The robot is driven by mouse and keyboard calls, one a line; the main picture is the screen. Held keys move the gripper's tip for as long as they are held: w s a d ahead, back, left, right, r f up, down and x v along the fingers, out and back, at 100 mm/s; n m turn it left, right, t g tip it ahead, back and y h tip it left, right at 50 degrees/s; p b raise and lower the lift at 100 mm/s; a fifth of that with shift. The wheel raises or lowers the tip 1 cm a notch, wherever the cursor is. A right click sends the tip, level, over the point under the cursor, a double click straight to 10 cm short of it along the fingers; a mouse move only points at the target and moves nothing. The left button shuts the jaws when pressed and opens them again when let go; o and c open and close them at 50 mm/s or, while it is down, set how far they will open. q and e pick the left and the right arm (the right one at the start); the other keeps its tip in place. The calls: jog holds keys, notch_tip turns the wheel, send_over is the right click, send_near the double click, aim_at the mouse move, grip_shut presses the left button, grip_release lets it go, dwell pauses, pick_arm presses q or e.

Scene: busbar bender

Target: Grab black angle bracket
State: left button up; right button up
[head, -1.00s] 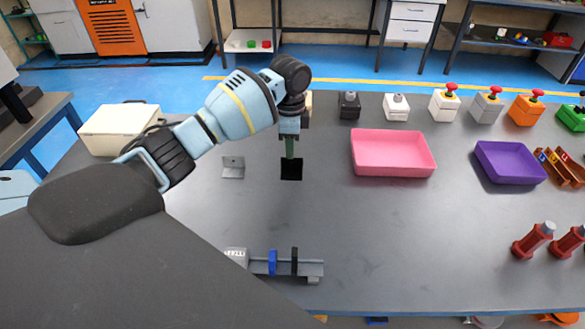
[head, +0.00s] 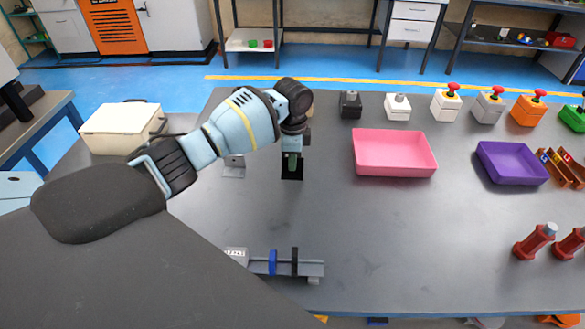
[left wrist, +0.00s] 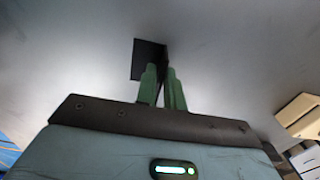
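The black angle bracket (head: 292,177) lies on the grey table, left of the pink tray. The left wrist view shows its flat plate (left wrist: 147,61) and a dark upright edge. My left gripper (head: 292,165) points down right at the bracket and hides part of it in the head view. In the left wrist view its two green fingers (left wrist: 162,72) stand a little apart, with the upright part of the bracket at the gap between their tips. Whether a finger touches it cannot be told. My right gripper is not in view.
A grey angle bracket (head: 233,167) stands just left of the gripper. The pink tray (head: 394,170) and purple tray (head: 512,178) lie to the right. Several button boxes line the back. A rail fixture (head: 312,268) sits at the front. The table's middle is free.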

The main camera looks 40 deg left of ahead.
pick_arm(q)
grip_shut()
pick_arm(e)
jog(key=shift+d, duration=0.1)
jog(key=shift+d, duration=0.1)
